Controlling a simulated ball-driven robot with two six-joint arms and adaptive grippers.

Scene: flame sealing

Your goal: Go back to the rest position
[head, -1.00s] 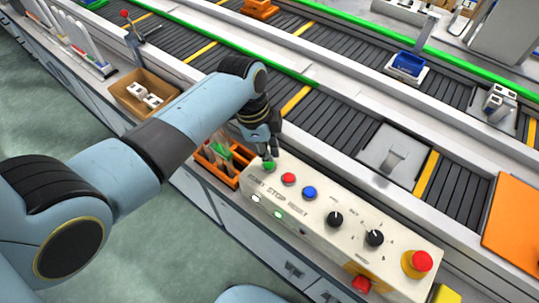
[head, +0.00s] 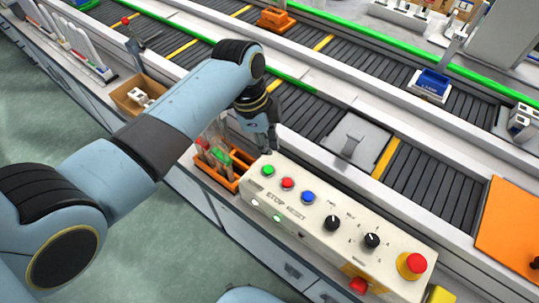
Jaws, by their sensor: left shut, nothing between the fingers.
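My left gripper (head: 268,146) is shut and empty. It hangs just behind the left end of the control box (head: 345,213), apart from the green button (head: 267,170). The box is cream with a red button (head: 288,183), a blue button (head: 307,197), two black knobs and a red emergency stop (head: 416,263). My left arm comes in from the left and reaches across to the box. My right gripper is not in view.
An orange tray (head: 214,182) with tools stands left of the box, close to my gripper. A cardboard box (head: 125,97) is partly behind my arm. Conveyors run behind, carrying a grey plate (head: 358,141) and a blue bin (head: 432,83). An orange panel (head: 510,235) is at right.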

